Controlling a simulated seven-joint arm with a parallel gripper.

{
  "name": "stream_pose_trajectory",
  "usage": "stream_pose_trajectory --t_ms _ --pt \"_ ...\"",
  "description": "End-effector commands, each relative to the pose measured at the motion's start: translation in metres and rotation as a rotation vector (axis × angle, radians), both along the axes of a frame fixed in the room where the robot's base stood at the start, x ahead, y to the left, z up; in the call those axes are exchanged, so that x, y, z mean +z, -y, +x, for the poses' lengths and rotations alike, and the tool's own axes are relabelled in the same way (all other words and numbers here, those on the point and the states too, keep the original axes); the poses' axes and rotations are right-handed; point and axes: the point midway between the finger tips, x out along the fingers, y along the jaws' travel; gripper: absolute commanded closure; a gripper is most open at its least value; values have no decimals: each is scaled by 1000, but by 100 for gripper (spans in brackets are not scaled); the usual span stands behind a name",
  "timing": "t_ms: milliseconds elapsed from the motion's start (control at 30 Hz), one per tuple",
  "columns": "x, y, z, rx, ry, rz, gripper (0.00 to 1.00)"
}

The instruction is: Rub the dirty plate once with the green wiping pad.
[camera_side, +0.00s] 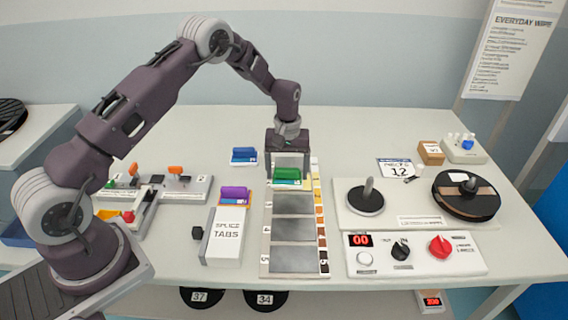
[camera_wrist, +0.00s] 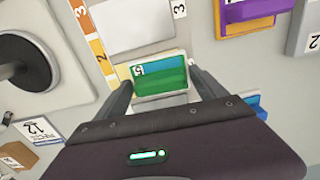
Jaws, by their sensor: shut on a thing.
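My gripper (camera_side: 288,172) is shut on the green wiping pad (camera_side: 287,176), over the far end of a board (camera_side: 265,238) with a row of numbered grey plates. In the wrist view the pad (camera_wrist: 160,75) sits between my two fingers (camera_wrist: 160,78), over a pale area beside the number 2. I cannot tell whether it touches the surface. A pale plate (camera_wrist: 131,25) shows beyond it. In the side view the plates (camera_side: 293,203), (camera_side: 293,229) and (camera_side: 292,260) nearer the front are bare and grey. Which plate is the dirty one is unclear.
A purple pad (camera_side: 235,192) and a blue pad (camera_side: 243,154) stand left of the board. A splice tabs box (camera_side: 227,234) is close by at left. A reel station (camera_side: 466,196) and a control panel (camera_side: 413,255) with knobs lie to the right.

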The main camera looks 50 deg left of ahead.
Motion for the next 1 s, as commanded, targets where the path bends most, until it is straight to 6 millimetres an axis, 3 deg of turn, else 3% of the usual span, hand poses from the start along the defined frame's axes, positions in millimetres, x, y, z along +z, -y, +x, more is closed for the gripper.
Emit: stream_pose_trajectory --t_ms 467,1000 --pt "-1 31 30 -1 -1 1 57" --pt "-1 -4 -5 1 -4 0 57"
